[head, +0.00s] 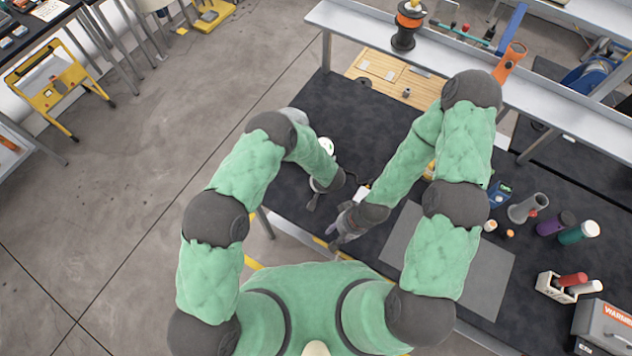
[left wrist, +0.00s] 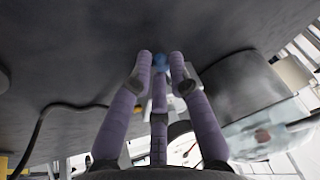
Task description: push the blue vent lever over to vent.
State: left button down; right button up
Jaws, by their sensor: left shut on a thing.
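A round white dial gauge (left wrist: 183,148) shows partly behind the fingers. In the head view my left gripper (head: 314,198) is low over the near edge of the dark bench mat, and the lever cannot be made out there. My right gripper (head: 336,241) is close by, to the right and nearer to me; its finger opening is unclear.
The dark bench mat (head: 350,120) carries a wooden board (head: 385,75) at the back and a grey sheet (head: 490,275) at right. Several bottles, a grey cup (head: 527,207) and a grey warning box (head: 603,325) stand farther right. A dark cable (left wrist: 45,115) runs at left in the wrist view.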

pick_arm(q)
jog(key=shift+s+f, duration=0.2)
jog(key=shift+s, duration=0.1)
jog(key=c, duration=1.2)
grip_release()
jog(key=shift+w, duration=0.1)
jog(key=shift+r, duration=0.1)
jog(key=v, duration=1.2)
jog(key=shift+d, duration=0.1)
